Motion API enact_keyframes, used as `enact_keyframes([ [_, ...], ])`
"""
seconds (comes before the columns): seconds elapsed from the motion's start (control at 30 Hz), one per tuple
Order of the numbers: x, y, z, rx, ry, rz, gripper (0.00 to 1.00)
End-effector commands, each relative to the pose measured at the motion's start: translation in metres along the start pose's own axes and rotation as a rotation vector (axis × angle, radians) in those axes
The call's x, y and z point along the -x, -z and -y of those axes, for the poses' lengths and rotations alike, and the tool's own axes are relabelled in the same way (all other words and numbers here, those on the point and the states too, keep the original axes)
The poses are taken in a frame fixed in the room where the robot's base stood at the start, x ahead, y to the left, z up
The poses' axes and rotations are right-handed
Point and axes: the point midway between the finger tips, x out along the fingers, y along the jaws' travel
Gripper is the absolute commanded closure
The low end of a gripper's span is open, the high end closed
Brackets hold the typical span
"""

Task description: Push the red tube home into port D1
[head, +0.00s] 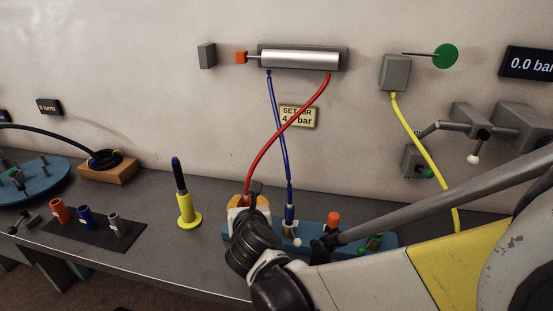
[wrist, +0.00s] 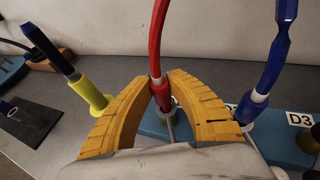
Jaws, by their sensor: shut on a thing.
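The red tube (head: 263,150) hangs from the cylinder on the wall and crosses in front of the blue tube. My gripper (head: 246,202) is at its lower end, at the left of the blue port block (head: 390,240). In the wrist view the yellow fingers of my gripper (wrist: 160,84) are shut around the red end piece of the red tube (wrist: 157,45). The tube stands near upright, with a grey port (wrist: 160,119) right below it. How far the tip sits in the port is hidden, and no D1 label shows. A D3 label (wrist: 299,119) is farther right on the block.
The blue tube (head: 278,120) stands in the neighbouring port, close to my right finger. A yellow stand with a dark rod (head: 185,200) is to the left. An orange-topped fitting (head: 333,219) is on the block. Bench between stand and dark mat (head: 95,236) is clear.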

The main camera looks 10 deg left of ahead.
Motion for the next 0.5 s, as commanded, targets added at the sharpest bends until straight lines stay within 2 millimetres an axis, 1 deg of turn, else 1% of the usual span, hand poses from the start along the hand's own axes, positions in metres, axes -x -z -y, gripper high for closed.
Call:
enact_keyframes([
  [0.23,-0.0027,0.0066,0.0000,0.000,0.000,0.000,1.00],
  [0.27,-0.0025,0.0061,0.0000,0.000,0.000,0.000,0.74],
  [0.3,-0.0023,0.0056,0.0000,0.000,0.000,0.000,0.62],
  [0.33,-0.0022,0.0055,0.0000,0.000,0.000,0.000,0.57],
  [0.5,-0.0022,0.0054,0.0001,0.000,0.000,0.000,0.57],
])
